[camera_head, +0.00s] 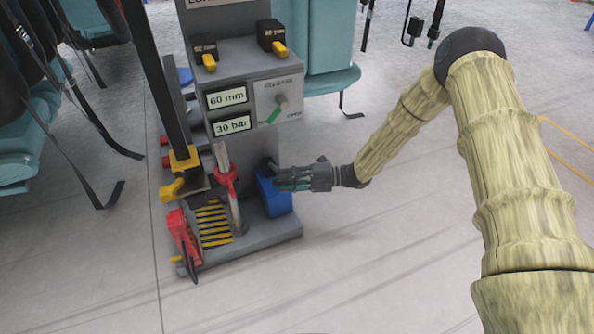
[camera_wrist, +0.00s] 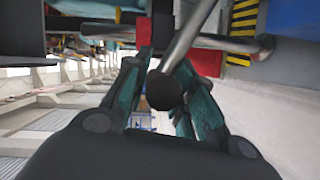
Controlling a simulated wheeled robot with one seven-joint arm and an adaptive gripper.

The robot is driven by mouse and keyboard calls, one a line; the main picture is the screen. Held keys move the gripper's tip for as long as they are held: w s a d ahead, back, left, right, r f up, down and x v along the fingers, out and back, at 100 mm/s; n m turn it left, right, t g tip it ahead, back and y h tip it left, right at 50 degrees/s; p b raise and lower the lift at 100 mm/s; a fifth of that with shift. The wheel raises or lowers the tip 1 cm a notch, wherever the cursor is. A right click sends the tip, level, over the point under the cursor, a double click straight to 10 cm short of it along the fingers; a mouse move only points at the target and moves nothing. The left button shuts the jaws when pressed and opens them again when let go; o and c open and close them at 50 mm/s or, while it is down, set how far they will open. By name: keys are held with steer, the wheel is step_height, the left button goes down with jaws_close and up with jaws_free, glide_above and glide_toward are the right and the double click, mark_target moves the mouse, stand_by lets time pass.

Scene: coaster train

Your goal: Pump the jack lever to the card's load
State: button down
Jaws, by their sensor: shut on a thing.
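The jack lever (camera_wrist: 187,48) is a grey metal bar with a black round knob (camera_wrist: 163,91) at its end. My gripper (camera_head: 280,181) is shut on the lever's knob end, with a teal finger on each side in the wrist view (camera_wrist: 162,98). In the head view my gripper hides most of the lever, beside a blue block (camera_head: 275,198) on the jack stand. The stand's panel (camera_head: 262,84) has displays reading "60 mm" (camera_head: 227,97) and "30 bar" (camera_head: 233,125), with a dial (camera_head: 280,102) beside them. A card (camera_head: 222,2) above is cut off and unreadable.
A red-collared post (camera_head: 226,180), a yellow-striped plate (camera_head: 212,222) and a red clamp (camera_head: 184,240) stand on the base. Teal seats (camera_head: 330,50) are behind. Floor (camera_head: 370,270) at front right is clear.

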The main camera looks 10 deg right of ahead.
steer(key=shift+f, duration=0.25)
steer(key=c, duration=1.1)
jaws_free()
steer(key=shift+f, duration=0.1)
steer(key=shift+c, duration=0.2)
steer(key=s+d+r, duration=0.1)
steer(key=d, duration=1.1)
steer(key=shift+s, duration=0.15)
stand_by(0.3)
